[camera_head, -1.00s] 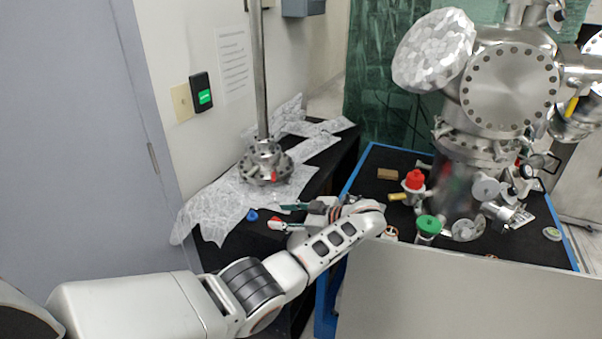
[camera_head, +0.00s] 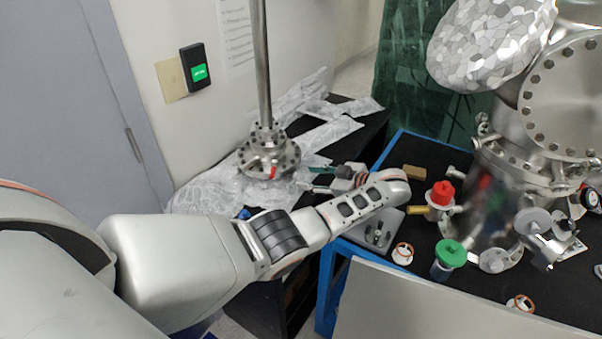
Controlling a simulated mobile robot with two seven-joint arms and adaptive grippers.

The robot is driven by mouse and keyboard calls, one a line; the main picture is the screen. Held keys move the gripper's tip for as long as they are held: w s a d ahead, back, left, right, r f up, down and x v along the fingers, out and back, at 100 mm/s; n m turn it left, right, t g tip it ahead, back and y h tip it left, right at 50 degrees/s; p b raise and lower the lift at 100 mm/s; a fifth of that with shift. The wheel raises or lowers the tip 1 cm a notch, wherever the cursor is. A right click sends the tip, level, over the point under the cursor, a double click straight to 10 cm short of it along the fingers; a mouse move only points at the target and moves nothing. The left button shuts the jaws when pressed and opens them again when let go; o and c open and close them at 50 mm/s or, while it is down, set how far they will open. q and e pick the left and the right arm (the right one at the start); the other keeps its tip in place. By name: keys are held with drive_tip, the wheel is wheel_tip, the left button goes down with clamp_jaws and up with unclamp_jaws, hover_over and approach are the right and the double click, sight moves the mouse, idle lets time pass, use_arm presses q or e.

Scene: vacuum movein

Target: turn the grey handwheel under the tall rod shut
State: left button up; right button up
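The tall metal rod (camera_head: 262,65) stands upright at the back of the black bench. Under it sits a round silver-grey bolted assembly (camera_head: 268,152) with a small red part at its front. I cannot clearly tell a separate handwheel rim from this metalwork. My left gripper (camera_head: 319,180) is just right of the assembly, its fingers pointing left toward it. The fingers look apart, with nothing seen between them and a gap to the assembly. My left arm hides part of the bench. My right gripper is not in view.
Crumpled wrapping (camera_head: 205,190) lies under and around the assembly. A grey panel (camera_head: 400,305) is in front.

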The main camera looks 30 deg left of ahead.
sight(295, 175)
use_arm(q)
drive_tip(key=shift+x, duration=2.65)
drive_tip(key=c, duration=1.1)
